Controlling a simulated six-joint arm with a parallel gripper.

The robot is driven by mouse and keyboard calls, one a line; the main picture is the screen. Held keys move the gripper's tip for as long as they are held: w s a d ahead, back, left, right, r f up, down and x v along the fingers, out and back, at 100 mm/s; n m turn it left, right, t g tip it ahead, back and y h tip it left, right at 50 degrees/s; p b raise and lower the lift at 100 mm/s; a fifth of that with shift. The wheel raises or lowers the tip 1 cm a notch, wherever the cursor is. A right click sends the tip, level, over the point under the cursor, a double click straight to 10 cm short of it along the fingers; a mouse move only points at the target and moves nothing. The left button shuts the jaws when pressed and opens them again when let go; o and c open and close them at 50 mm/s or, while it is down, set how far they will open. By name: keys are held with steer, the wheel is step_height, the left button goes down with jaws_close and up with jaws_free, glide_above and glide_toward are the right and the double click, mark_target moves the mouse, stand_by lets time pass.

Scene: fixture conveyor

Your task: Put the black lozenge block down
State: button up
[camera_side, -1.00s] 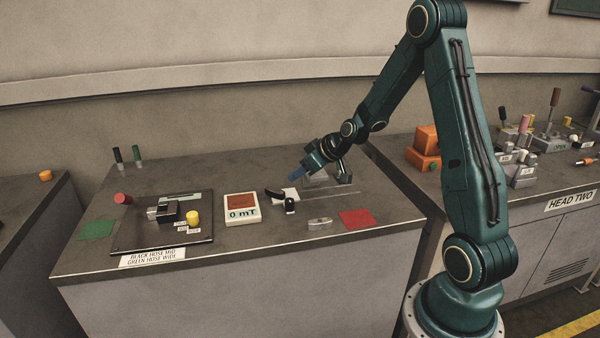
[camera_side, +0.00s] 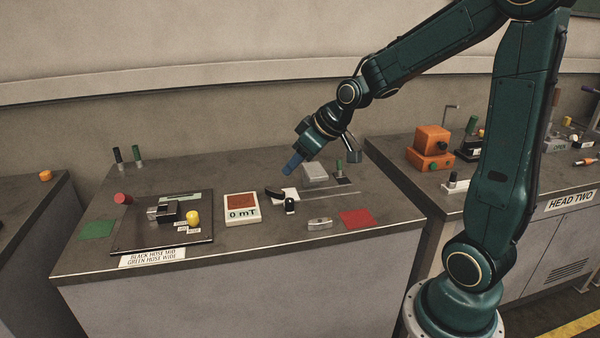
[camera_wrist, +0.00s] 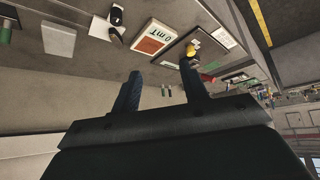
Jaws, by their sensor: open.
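My gripper (camera_side: 292,165) is up in the air above the back right of the table, tilted, with a blue finger showing. In the wrist view my gripper (camera_wrist: 160,84) has its two fingers apart with nothing between them. A black slanted piece (camera_side: 274,192) lies by a white plate (camera_side: 290,194) below the gripper; it may be the black lozenge block, but its shape is too small to be sure. A short black upright piece with a white top (camera_side: 290,206) stands just in front of it. Neither touches the gripper.
A meter reading 0 mT (camera_side: 241,208) stands left of the black pieces. A dark fixture board (camera_side: 130,235) with a yellow knob (camera_side: 192,217) is further left. A grey block (camera_side: 315,172) is behind, and a red mat (camera_side: 356,219) lies front right.

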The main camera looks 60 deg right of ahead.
steer(key=s+a+r, duration=0.2)
steer(key=s+a, duration=0.1)
steer(key=s, duration=0.4)
steer(key=s+a+r+g, duration=0.1)
steer(key=s+a+r, duration=0.1)
steer(key=s, duration=0.4)
steer(key=s+a+r+m, duration=0.1)
steer(key=s+a+r, duration=0.1)
steer(key=s+a, duration=0.2)
steer(key=s, duration=0.3)
steer(key=shift+s+a+g+h, duration=0.3)
